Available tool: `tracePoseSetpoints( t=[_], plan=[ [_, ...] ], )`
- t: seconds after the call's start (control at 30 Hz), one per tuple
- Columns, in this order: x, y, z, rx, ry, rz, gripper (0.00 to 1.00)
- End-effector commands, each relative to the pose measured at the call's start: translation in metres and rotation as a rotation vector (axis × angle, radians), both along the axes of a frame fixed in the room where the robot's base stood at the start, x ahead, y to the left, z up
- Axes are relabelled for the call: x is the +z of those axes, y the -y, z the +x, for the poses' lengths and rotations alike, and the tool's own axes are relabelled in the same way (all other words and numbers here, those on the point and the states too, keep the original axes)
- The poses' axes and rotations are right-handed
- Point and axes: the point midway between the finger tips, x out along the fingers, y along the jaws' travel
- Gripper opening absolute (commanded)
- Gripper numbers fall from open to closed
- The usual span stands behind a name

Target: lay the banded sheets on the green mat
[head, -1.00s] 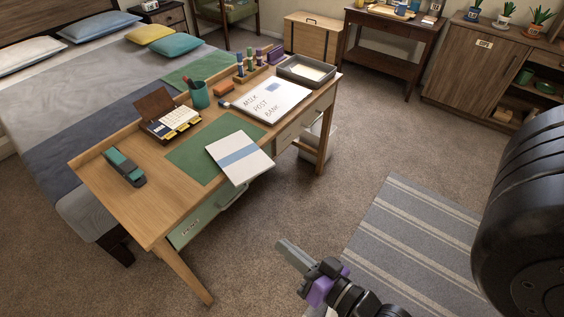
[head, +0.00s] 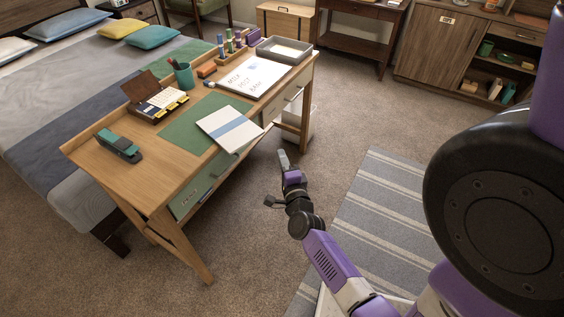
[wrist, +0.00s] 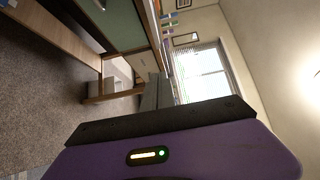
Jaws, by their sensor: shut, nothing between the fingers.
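The banded sheets (head: 222,118), white with a blue band across the middle, lie flat on the desk in the head view. Their left part rests on the green mat (head: 183,131), and their right and near part sticks out past the desk's front edge. My gripper (head: 283,160) is shut and empty. In the head view it appears to the right of and below the sheets, apart from them, in front of the desk. In the wrist view its dark fingers (wrist: 158,92) are together, and the sheets cannot be made out.
The desk (head: 140,178) also holds a stapler (head: 119,147), an open box of cards (head: 160,103), a pen cup (head: 184,76), a whiteboard (head: 250,75) and a grey tray (head: 284,50). A drawer front (head: 200,185) is below the sheets. Floor in front is clear.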

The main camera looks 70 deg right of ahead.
Motion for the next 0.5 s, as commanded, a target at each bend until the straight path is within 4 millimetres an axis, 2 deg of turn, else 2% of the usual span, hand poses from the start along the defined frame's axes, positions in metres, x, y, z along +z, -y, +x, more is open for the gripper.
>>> tracePoseSetpoints(
  t=[0.03, 0.3, 0.5],
  plan=[
    [0.002, 0.011, 0.006, -0.001, 0.002, -0.003, 0.00],
    [0.001, 0.054, 0.033, 0.000, -0.001, -0.003, 0.00],
    [0.002, 0.057, 0.060, 0.002, -0.002, -0.001, 0.00]
  ],
)
